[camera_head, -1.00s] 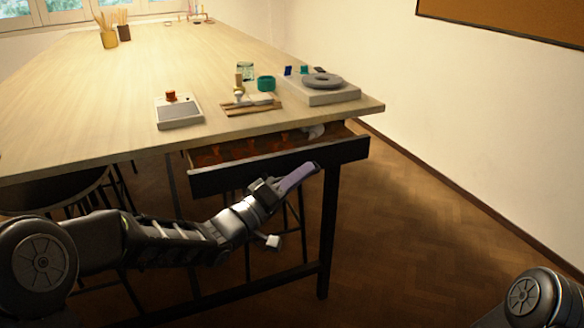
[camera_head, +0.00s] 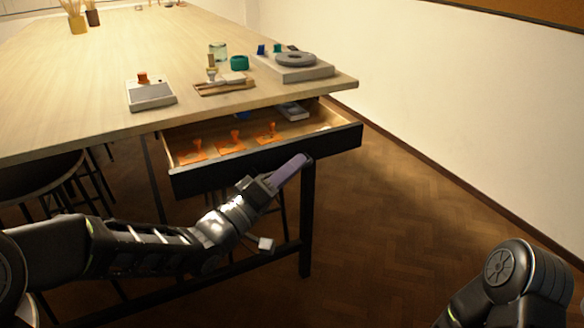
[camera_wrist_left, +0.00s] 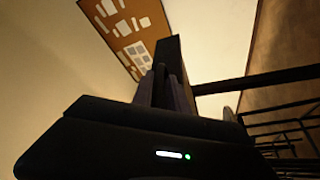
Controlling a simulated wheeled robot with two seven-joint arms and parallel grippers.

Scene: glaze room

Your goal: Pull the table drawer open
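The table drawer (camera_head: 335,141) stands well out from under the near edge of the wooden table (camera_head: 90,110). Its dark front faces me, and orange tools and a grey item show inside. My left gripper (camera_head: 298,165) is at the right half of the drawer front, its fingers against the front below the top edge. In the left wrist view its fingers (camera_wrist_left: 167,92) close around a dark part in line with the drawer front. The handle itself is hidden by the fingers. My right gripper is out of view; only part of that arm shows at the lower right.
Stools (camera_head: 40,170) stand under the table at left. The floor (camera_head: 400,200) right of the drawer is clear.

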